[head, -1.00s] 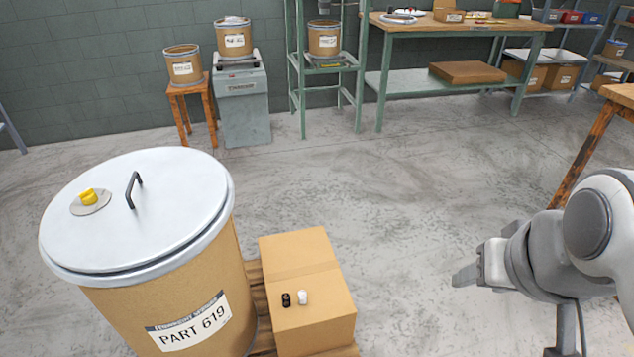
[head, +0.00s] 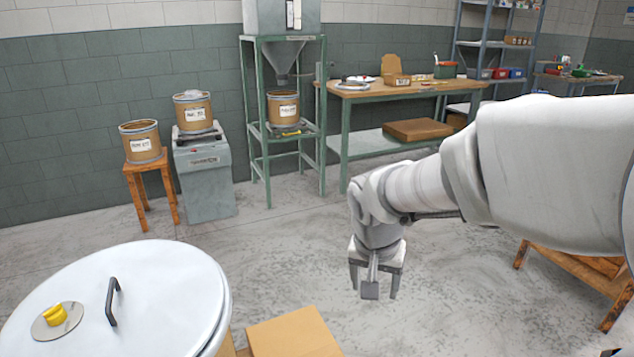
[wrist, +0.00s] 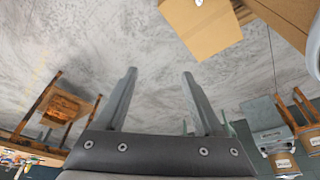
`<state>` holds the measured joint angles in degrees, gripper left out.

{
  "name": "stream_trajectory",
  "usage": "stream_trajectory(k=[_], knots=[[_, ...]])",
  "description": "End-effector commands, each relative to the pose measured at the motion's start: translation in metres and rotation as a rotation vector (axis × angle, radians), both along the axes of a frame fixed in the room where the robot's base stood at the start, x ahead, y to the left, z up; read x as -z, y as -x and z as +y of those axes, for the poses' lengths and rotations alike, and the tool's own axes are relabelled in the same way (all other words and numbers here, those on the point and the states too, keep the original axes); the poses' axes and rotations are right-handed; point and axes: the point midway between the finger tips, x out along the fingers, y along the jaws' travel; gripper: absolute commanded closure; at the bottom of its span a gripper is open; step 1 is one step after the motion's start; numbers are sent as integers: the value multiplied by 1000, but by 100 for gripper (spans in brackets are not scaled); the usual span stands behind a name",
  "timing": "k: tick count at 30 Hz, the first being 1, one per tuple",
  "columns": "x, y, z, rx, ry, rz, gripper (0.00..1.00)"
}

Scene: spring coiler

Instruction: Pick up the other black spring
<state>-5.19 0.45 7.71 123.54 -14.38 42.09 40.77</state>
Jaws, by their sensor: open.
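My gripper (head: 374,287) hangs over the floor in the head view, pointing down, to the right of the cardboard box (head: 292,335). In the wrist view my gripper (wrist: 159,75) shows two spread fingers with nothing between them. The cardboard box is also at the top of the wrist view (wrist: 205,30), beyond the fingertips and apart from them. A small white piece (wrist: 198,3) shows on it at the top edge. No black spring can be made out now; the part of the box top where one lay earlier is outside the head view.
A big drum with a white lid (head: 165,290) stands left of the box. A wooden stool (head: 150,185), a grey cabinet (head: 205,180), a green stand (head: 262,150) and a workbench (head: 345,92) stand along the back. The floor between is clear.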

Motion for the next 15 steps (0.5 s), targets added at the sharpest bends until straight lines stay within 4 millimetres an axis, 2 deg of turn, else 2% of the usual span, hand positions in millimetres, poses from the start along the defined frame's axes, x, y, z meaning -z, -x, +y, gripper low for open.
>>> stream_trajectory(k=[6, 11, 15], knots=[[51, -37, 31, 73, -22, 49, 31], [95, -57, 56, 133, -46, 81, 31], [138, -69, 78, 187, -68, 112, 31]])
